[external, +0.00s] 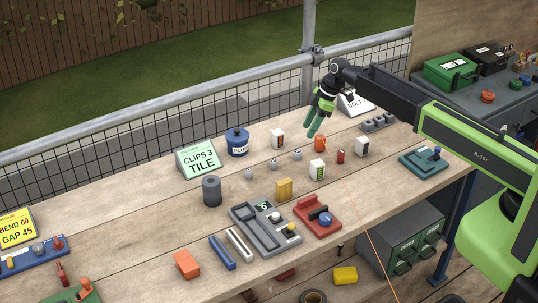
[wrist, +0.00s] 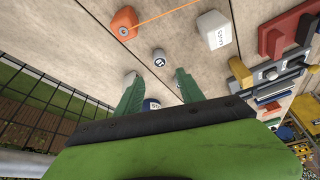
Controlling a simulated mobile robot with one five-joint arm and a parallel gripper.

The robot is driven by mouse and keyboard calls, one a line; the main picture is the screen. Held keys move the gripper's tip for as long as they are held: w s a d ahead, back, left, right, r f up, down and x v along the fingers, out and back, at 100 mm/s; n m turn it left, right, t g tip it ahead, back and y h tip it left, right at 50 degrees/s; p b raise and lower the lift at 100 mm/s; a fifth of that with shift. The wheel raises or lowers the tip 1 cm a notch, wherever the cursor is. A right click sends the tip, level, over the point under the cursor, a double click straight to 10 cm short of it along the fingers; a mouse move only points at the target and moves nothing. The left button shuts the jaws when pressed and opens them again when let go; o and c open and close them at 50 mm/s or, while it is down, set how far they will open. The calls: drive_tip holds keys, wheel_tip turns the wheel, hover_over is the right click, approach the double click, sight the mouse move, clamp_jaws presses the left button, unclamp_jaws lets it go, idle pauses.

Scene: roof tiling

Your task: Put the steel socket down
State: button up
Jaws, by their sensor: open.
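Three small grey steel sockets stand upright on the wooden bench in a loose row: one at the left (external: 249,173), one in the middle (external: 272,163) and one at the right (external: 297,153). I cannot tell which the task means. My gripper (external: 312,132) hangs above the far side of the bench, green fingers pointing down, above and right of the row. In the wrist view my gripper (wrist: 155,78) is open with nothing held. A grey socket marked with a number (wrist: 159,57) stands just beyond the fingertips, between their lines. A pale thing is partly hidden by the left finger.
Close by stand an orange block (external: 320,142), white boxes (external: 318,169), a yellow block (external: 284,189) and a blue tin (external: 237,141). A grey tray (external: 258,232) and a red fixture (external: 318,218) lie nearer the front. A mesh railing (external: 265,108) runs behind the bench.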

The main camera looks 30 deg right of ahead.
drive_tip(key=shift+d+r, duration=0.2)
drive_tip(key=shift+r, duration=0.25)
drive_tip(key=s+d+f+m+h, duration=0.1)
drive_tip(key=s+d+m+h, duration=0.1)
drive_tip(key=s+d+m, duration=0.4)
drive_tip(key=s+d+m+g+h, duration=0.1)
drive_tip(key=s+d+m+h, duration=0.1)
drive_tip(key=s+d+m, duration=0.5)
drive_tip(key=s+d, duration=0.6)
drive_tip(key=s, duration=0.5)
drive_tip(key=shift+d+f+m+g, duration=0.3)
drive_tip(key=shift+f, duration=0.1)
